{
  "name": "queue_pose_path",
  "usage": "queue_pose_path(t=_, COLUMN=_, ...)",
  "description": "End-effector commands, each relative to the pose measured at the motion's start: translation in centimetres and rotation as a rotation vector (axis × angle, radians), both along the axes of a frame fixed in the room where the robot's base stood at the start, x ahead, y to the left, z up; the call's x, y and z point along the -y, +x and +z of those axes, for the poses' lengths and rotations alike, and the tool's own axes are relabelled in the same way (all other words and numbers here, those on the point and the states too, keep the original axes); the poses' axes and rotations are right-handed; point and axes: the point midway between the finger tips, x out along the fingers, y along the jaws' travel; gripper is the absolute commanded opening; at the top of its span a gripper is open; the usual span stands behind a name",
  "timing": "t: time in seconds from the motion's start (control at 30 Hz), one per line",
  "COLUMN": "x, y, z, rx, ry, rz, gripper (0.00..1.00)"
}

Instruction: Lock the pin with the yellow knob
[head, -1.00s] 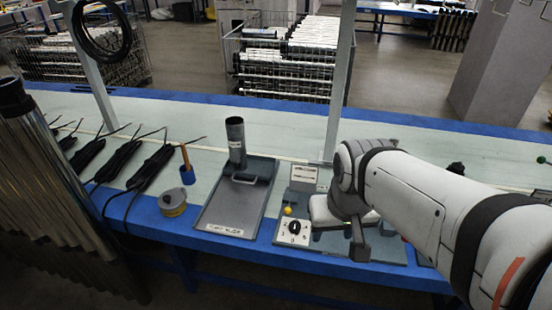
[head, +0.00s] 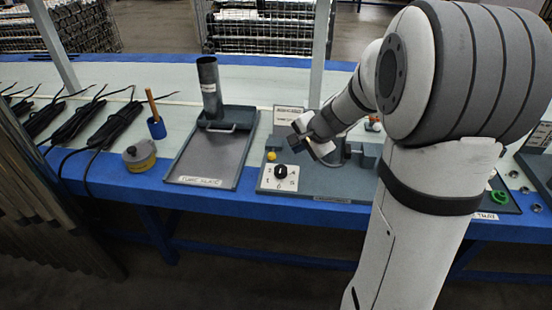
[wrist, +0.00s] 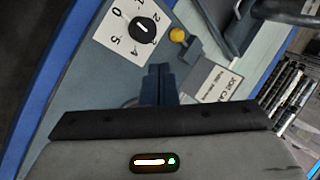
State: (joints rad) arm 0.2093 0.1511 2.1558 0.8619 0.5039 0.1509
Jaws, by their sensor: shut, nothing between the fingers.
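The yellow knob (head: 271,156) sits at the back left of the grey fixture plate (head: 330,186), just behind a white numbered dial plate. In the wrist view the yellow knob (wrist: 178,35) is on a short grey base beside the black dial. The pin itself cannot be made out. My gripper (head: 296,134) is above the fixture, to the right of the knob and apart from it, reaching left. In the wrist view my gripper (wrist: 158,72) has its fingers together and empty, with the knob beyond their tips.
The black dial (head: 281,171) is close in front of the knob. A small labelled sign (head: 288,114) stands behind it. A grey tray (head: 207,165) with an upright dark tube (head: 209,88) lies to the left. A yellow-and-grey spool (head: 139,155) is farther left.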

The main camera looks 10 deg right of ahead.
Motion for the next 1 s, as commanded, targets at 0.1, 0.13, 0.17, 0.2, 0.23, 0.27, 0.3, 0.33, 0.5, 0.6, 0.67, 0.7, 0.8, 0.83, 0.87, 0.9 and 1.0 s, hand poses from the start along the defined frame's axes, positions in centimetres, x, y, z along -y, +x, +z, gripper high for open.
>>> queue_pose_path(t=0.1, x=0.5, y=0.6, z=-0.9, rx=0.001, ry=0.013, rz=-0.031, gripper=0.00)
queue_pose_path(t=0.13, x=0.5, y=0.7, z=-0.9, rx=0.001, ry=0.015, rz=-0.035, gripper=0.00)
queue_pose_path(t=0.17, x=0.5, y=0.7, z=-0.9, rx=0.002, ry=0.016, rz=-0.037, gripper=0.00)
queue_pose_path(t=0.2, x=0.5, y=0.7, z=-0.8, rx=0.002, ry=0.016, rz=-0.037, gripper=0.00)
queue_pose_path(t=0.23, x=0.5, y=0.7, z=-0.8, rx=0.002, ry=0.016, rz=-0.037, gripper=0.00)
queue_pose_path(t=0.27, x=0.5, y=0.7, z=-0.8, rx=0.002, ry=0.016, rz=-0.037, gripper=0.00)
queue_pose_path(t=0.3, x=0.5, y=0.7, z=-0.8, rx=0.002, ry=0.016, rz=-0.036, gripper=0.00)
queue_pose_path(t=0.33, x=0.5, y=0.7, z=-0.8, rx=0.002, ry=0.016, rz=-0.036, gripper=0.00)
queue_pose_path(t=0.5, x=0.4, y=0.8, z=-1.0, rx=0.001, ry=0.016, rz=-0.035, gripper=0.00)
queue_pose_path(t=0.6, x=0.1, y=1.2, z=-1.9, rx=0.000, ry=0.016, rz=-0.033, gripper=0.00)
queue_pose_path(t=0.67, x=-0.1, y=1.6, z=-2.7, rx=-0.001, ry=0.015, rz=-0.032, gripper=0.00)
queue_pose_path(t=0.7, x=-0.3, y=2.0, z=-3.3, rx=-0.002, ry=0.015, rz=-0.033, gripper=0.00)
queue_pose_path(t=0.8, x=-0.9, y=3.1, z=-5.1, rx=-0.002, ry=0.015, rz=-0.031, gripper=0.00)
queue_pose_path(t=0.83, x=-1.0, y=3.4, z=-5.7, rx=-0.003, ry=0.016, rz=-0.032, gripper=0.00)
queue_pose_path(t=0.87, x=-1.2, y=3.8, z=-6.2, rx=-0.002, ry=0.015, rz=-0.033, gripper=0.00)
queue_pose_path(t=0.9, x=-1.4, y=4.2, z=-7.0, rx=-0.003, ry=0.015, rz=-0.032, gripper=0.00)
queue_pose_path(t=1.0, x=-2.0, y=5.3, z=-8.7, rx=-0.002, ry=0.015, rz=-0.032, gripper=0.00)
